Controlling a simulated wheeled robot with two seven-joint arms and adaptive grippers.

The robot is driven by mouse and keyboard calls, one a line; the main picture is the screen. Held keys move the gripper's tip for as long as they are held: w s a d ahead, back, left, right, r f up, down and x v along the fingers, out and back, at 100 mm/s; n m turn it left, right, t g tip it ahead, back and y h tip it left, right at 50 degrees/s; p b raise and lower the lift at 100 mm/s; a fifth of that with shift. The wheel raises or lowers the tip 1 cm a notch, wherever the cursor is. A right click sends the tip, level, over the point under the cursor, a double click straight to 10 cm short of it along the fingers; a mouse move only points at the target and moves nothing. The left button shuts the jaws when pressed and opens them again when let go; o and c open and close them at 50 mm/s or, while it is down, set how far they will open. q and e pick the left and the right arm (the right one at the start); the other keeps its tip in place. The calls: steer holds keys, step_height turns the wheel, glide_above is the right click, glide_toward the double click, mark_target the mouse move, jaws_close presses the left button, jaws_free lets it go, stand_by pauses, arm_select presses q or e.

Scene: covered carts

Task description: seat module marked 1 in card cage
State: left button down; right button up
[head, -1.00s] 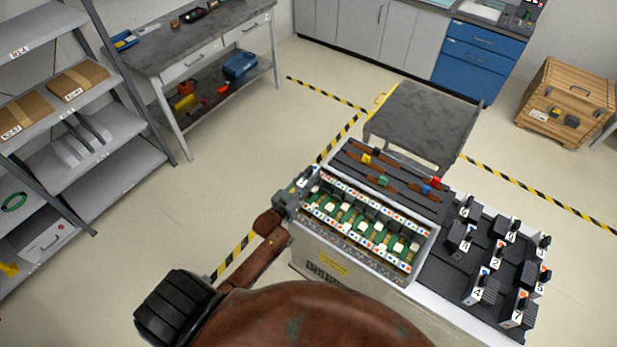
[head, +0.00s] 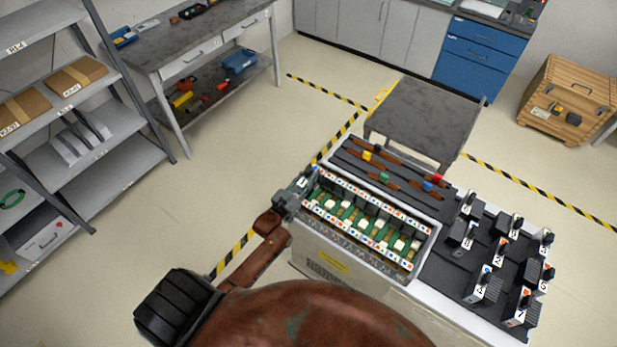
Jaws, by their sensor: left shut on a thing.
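The card cage (head: 345,272) is a light grey open box on the near left part of the cart, with green boards and rows of white and coloured connectors inside. My left gripper (head: 289,203) is at the cage's left end, shut on the module marked 1 (head: 303,183), a dark block with a white label. The module is at the cage's upper left corner. I cannot tell whether it is in a slot or above it; its lower part is hidden. My right gripper is not in view.
Several other numbered modules (head: 487,288) stand on the dark mat right of the cage. Tools with coloured tags (head: 383,178) lie behind it. A grey cart (head: 422,118) stands beyond, shelves (head: 75,150) at left. The floor between is clear.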

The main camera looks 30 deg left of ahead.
mark_target(299, 190)
arm_select(q)
steer(key=shift+f+b, duration=0.65)
steer(key=shift+f, duration=0.15)
steer(key=c, duration=2)
jaws_free()
steer(key=o, duration=0.4)
steer(key=shift+f, duration=0.15)
steer(key=shift+s, duration=0.1)
steer(key=shift+s+f, duration=0.1)
steer(key=shift+s, duration=0.15)
steer(key=s, duration=1.1)
steer(key=shift+s+a+r, duration=0.15)
steer(key=shift+a+r, duration=0.15)
steer(key=shift+a, duration=0.1)
